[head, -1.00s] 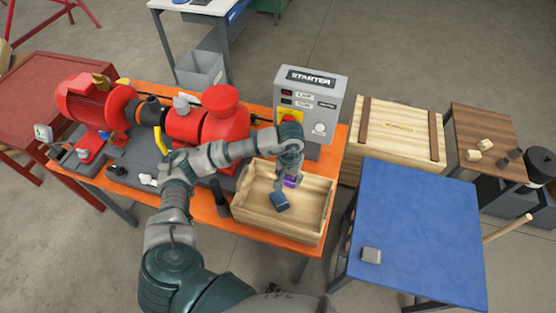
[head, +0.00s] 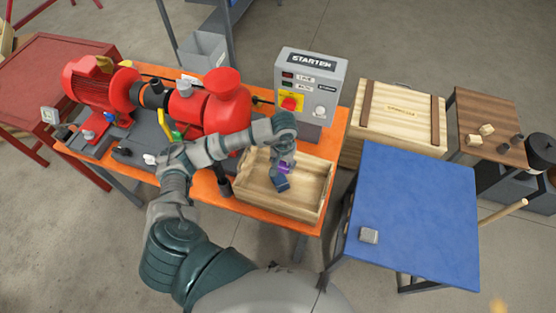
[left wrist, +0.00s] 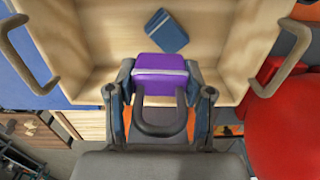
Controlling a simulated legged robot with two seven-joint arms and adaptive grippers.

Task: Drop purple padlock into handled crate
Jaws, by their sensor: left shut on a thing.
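The purple padlock (head: 286,168) is in my left gripper (head: 284,163). In the left wrist view its purple body (left wrist: 161,72) sits between the two fingers (left wrist: 160,98), with the dark shackle pointing back toward my palm. The fingers are shut on it. The light wooden handled crate (head: 312,217) stands on the orange bench, and the gripper is over its open top. The left wrist view shows the crate's inside (left wrist: 215,35) and a handle at each side. How high the padlock hangs is hard to tell. My right gripper is out of view.
The grey starter box (head: 311,88) stands behind the crate, the red pump (head: 215,105) to the left. A blue-topped table (head: 415,215) is at right.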

